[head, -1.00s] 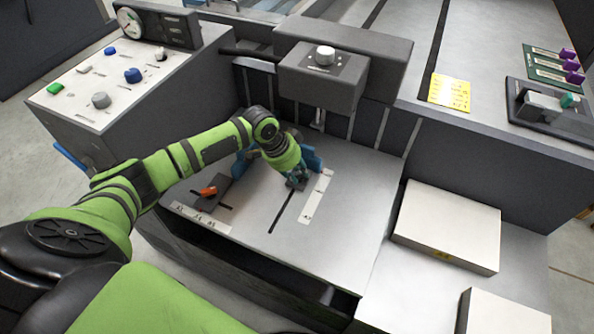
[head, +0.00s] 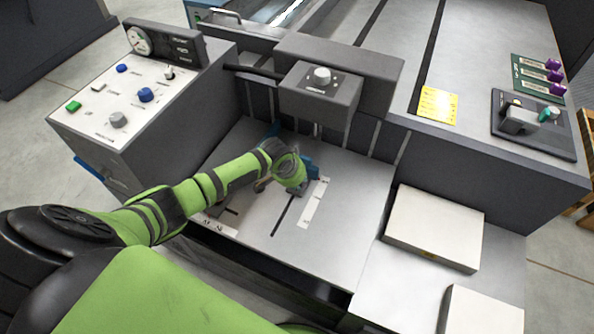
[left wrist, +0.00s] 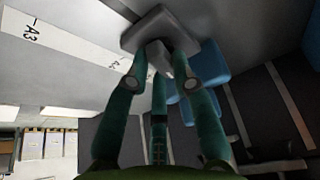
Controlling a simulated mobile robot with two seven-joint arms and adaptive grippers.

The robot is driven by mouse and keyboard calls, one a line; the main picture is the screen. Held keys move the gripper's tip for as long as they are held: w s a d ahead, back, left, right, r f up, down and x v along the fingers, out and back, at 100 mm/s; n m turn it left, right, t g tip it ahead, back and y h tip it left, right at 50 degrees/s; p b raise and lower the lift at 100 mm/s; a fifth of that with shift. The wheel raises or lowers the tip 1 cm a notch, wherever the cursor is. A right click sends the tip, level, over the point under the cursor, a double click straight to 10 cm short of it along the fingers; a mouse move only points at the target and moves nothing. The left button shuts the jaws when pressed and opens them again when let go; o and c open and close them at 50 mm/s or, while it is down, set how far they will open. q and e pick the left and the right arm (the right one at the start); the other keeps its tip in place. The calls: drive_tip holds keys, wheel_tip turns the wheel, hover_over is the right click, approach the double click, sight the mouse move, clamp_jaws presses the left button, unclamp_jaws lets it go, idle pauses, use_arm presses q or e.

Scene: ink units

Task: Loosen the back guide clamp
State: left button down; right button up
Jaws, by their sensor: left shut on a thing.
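My left gripper (head: 299,188) reaches down onto the feed table (head: 345,205) beside the slot and the white scale strip (head: 313,204). In the left wrist view its teal fingers (left wrist: 161,66) are shut around a grey knob on a dark grey block (left wrist: 158,27), which looks like the back guide clamp. A blue guide (head: 311,168) stands right by it and also shows in the left wrist view (left wrist: 206,66). In the head view my wrist covers the clamp. My right gripper is not in view.
A control panel (head: 105,100) with coloured knobs stands at the left. A grey housing (head: 318,95) with a white knob overhangs the back of the table. White paper stacks (head: 435,225) lie on the right shelf. My arm crosses the table's left part.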

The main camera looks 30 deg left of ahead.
use_arm(q)
drive_tip(key=n+p, duration=0.1)
drive_tip(key=n, duration=0.1)
drive_tip(key=n+y+p, duration=0.1)
drive_tip(key=p, duration=0.1)
drive_tip(key=shift+d+r+n, duration=0.15)
drive_tip(key=shift+d+n, duration=0.05)
drive_tip(key=shift+n, duration=0.2)
drive_tip(key=n+y+p, duration=0.1)
drive_tip(key=n, duration=0.1)
drive_tip(key=shift+w+n+g, duration=0.1)
drive_tip(key=shift+n+g, duration=0.2)
drive_tip(key=n, duration=0.1)
drive_tip(key=n+y, duration=0.1)
drive_tip(key=shift+w+f+n, duration=0.1)
drive_tip(key=shift+f+n, duration=0.1)
drive_tip(key=shift+n, duration=0.1)
drive_tip(key=shift+w+n+g+y, duration=0.1)
drive_tip(key=shift+n+g+y, duration=0.4)
drive_tip(key=shift+n, duration=0.7)
drive_tip(key=c, duration=1)
unclamp_jaws()
drive_tip(key=shift+c, duration=0.2)
drive_tip(key=shift+r, duration=0.1)
drive_tip(key=v, duration=1.2)
